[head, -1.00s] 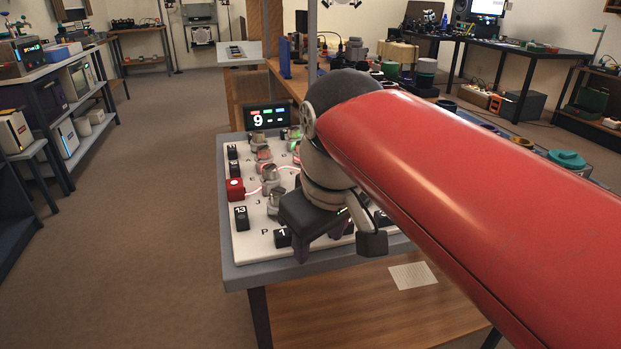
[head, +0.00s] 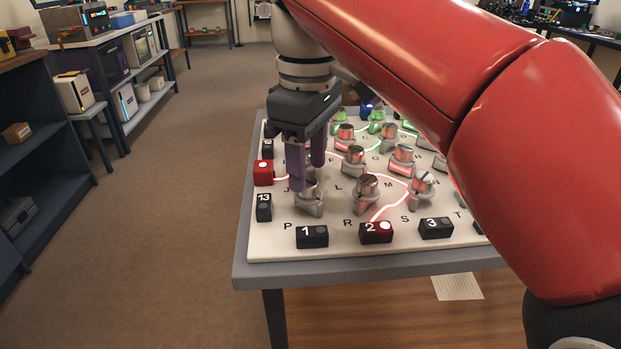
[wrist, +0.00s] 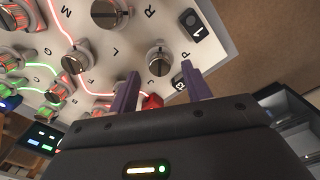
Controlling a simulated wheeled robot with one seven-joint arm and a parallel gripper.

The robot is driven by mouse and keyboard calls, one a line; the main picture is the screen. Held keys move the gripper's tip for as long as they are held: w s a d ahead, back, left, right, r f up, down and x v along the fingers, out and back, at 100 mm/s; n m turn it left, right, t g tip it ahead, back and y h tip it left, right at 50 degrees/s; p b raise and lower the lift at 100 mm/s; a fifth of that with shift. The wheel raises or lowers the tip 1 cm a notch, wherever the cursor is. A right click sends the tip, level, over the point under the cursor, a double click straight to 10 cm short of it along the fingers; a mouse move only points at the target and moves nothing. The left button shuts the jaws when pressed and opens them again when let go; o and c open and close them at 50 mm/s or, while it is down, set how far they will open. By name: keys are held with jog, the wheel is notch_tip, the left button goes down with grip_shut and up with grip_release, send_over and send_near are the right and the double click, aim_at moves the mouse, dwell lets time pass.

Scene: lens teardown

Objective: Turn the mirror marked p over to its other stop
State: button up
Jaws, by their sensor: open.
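The mirror marked p (head: 309,198) is a grey, unlit knob-like piece at the front left corner of the white board (head: 272,243), with the letter P at its lower left. It also shows in the wrist view (wrist: 159,56). My gripper (head: 308,176) points down with its two purple fingers apart. They are close above or just behind that mirror in the head view.
Numbered black blocks line the edge, with block 1 (head: 312,237) in front.

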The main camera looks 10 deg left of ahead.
aim_at(308, 196)
jog(key=shift+f, duration=1.2)
jog(key=c, duration=1)
